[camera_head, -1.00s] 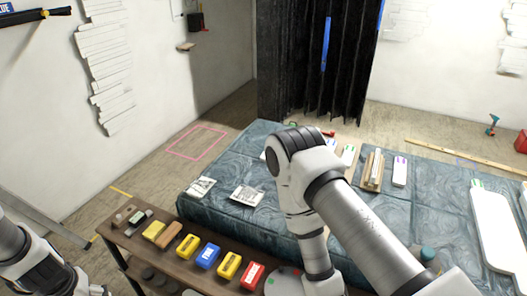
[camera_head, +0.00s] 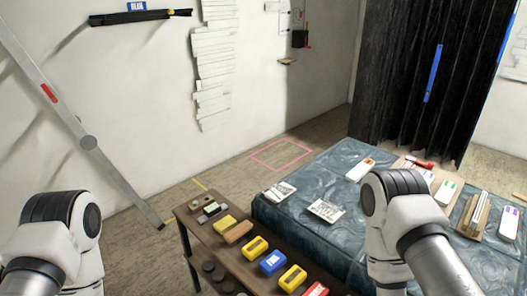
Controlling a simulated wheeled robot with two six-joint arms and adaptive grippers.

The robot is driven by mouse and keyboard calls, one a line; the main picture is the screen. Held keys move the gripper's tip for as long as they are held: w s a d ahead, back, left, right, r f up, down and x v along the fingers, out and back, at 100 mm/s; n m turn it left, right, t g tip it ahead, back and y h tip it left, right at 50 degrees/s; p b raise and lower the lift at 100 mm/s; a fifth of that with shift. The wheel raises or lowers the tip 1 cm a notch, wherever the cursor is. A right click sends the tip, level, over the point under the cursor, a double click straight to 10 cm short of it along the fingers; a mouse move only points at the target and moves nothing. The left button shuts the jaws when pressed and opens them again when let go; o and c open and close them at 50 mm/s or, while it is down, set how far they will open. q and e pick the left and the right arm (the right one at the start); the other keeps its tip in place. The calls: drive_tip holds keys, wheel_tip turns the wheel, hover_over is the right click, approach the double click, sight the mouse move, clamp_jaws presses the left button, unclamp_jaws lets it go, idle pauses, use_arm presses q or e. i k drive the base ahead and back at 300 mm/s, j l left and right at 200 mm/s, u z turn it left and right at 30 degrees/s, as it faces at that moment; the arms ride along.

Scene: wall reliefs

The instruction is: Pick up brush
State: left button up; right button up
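I cannot clearly make out a brush. A wood-coloured block (camera_head: 238,232) lies beside a yellow block (camera_head: 223,225) on the low brown bench (camera_head: 255,238); whether it is a brush I cannot tell. A small red object (camera_head: 418,162) lies at the back of the blue-green marbled table (camera_head: 340,165); its kind is unclear. My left arm shows at the lower left and my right arm in front of the marbled table. Neither gripper is in view.
Yellow boxes (camera_head: 255,249) and a blue box (camera_head: 272,262) stand along the bench. White sheets (camera_head: 326,210) and white-handled tools (camera_head: 360,169) lie on the marbled table. The floor around the pink outline (camera_head: 281,156) is clear.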

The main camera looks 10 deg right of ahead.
sight(238, 234)
drive_tip(key=z, duration=1.35)
drive_tip(key=u, duration=1.35)
drive_tip(key=i+j+z, duration=0.55)
drive_tip(key=j+z, duration=0.15)
drive_tip(key=i+j+z, duration=0.15)
drive_tip(key=j+z, duration=0.2)
drive_tip(key=j, duration=0.15)
drive_tip(key=z, duration=0.55)
